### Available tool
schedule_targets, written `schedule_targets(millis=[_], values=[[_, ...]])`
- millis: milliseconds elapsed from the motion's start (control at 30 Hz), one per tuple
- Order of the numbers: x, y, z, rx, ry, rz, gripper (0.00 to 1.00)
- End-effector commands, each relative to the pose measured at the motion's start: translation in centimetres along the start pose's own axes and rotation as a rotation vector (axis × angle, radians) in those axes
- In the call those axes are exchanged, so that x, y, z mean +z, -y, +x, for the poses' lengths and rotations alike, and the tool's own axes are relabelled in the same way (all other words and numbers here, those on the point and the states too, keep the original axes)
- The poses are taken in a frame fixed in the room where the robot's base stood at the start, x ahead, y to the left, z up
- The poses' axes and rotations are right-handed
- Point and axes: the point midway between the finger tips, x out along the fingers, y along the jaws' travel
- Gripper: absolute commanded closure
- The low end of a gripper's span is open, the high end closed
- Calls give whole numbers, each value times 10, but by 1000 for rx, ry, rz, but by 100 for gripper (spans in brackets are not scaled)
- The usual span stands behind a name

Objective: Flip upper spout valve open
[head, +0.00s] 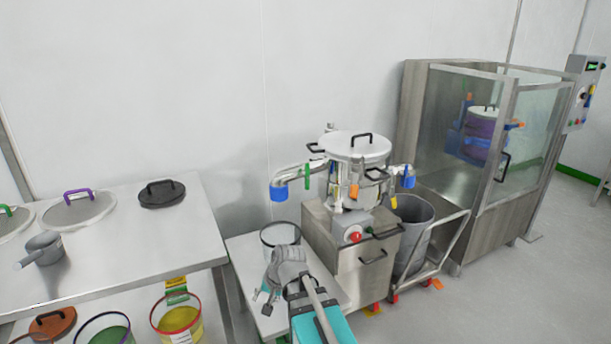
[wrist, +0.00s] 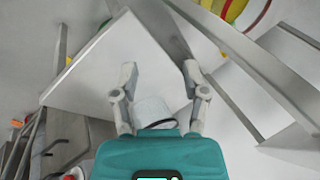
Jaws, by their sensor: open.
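The sieving machine (head: 352,170) with a white lid stands in the middle of the head view. A spout with a blue end (head: 278,192) sticks out to its left, with an upright green handle (head: 307,176) on it. Another spout with a blue end (head: 408,177) shows on the right. I cannot tell for sure which is the upper spout or the state of its valve. My gripper (head: 284,254) is low in front of the machine, below the left spout and apart from it.
A pale container (head: 280,235) stands on a low white table (head: 245,268) behind my gripper. A grey bin (head: 412,235) on a cart stands right of the machine. A bench (head: 130,245) with lids and a scoop is at left, with coloured tubs below.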

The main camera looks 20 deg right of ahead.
Motion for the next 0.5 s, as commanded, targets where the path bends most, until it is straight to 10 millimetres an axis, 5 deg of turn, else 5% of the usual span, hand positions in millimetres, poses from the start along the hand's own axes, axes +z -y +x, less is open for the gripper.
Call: schedule_targets(millis=[267,500], values=[[-102,28,-33,-432,-111,586,42],[-194,18,-89,-841,-111,1122,42]])
